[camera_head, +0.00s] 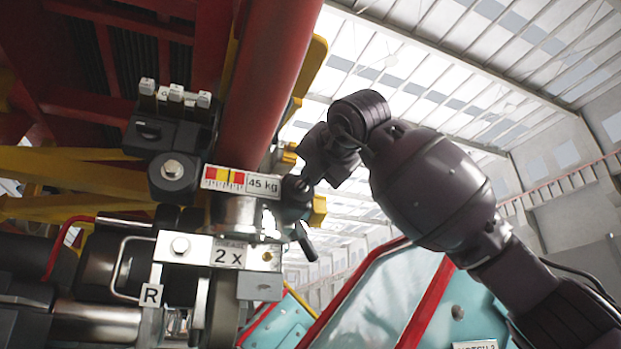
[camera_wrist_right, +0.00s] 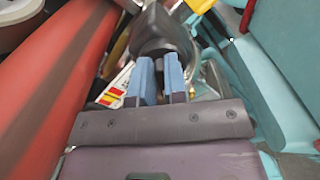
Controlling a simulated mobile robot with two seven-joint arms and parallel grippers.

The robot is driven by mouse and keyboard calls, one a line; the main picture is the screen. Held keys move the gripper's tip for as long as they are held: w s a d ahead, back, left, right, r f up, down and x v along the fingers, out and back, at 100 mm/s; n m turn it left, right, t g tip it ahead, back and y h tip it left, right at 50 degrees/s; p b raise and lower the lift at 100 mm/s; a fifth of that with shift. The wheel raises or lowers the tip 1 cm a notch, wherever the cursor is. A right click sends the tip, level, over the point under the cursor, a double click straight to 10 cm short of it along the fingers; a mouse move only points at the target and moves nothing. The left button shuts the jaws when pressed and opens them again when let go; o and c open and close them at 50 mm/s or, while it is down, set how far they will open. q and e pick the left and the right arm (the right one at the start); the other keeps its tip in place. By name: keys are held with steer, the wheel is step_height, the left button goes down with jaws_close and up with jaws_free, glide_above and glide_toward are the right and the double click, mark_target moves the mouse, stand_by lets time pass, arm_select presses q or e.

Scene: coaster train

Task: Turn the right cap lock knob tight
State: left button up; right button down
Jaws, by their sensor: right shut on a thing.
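The cap lock knob (camera_head: 294,203) is dark. It sits at the right side of the metal block, just right of the 45 kg label (camera_head: 263,184). My right gripper (camera_head: 309,178) reaches it from the upper right. In the right wrist view, my right gripper's two blue fingers (camera_wrist_right: 160,78) are shut on the dark knob (camera_wrist_right: 161,32). The fingers hide part of it. I cannot tell how tight the knob is. My left gripper is not in view.
A thick red tube (camera_head: 268,85) slopes down beside the knob. A metal block with a 2 X label (camera_head: 228,252) and a tag marked R (camera_head: 151,295) stands to the left. Teal panels with red edges (camera_head: 385,285) lie below my right arm. Open space is at the upper right.

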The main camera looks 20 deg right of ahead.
steer(key=shift+d+f+m+b, duration=0.15)
steer(key=shift+f+m, duration=0.1)
steer(key=shift+m, duration=1.5)
steer(key=shift+d+f+m+b, duration=0.15)
steer(key=shift+f+m, duration=0.15)
steer(key=shift+m, duration=1.4)
steer(key=shift+d+f+m+b, duration=0.15)
steer(key=shift+f+m, duration=0.1)
steer(key=shift+m, duration=1.5)
steer(key=c, duration=1.2)
jaws_free()
steer(key=shift+o, duration=0.2)
steer(key=shift+s, duration=0.1)
steer(key=s, duration=1)
steer(key=shift+s, duration=0.3)
steer(key=shift+d, duration=0.15)
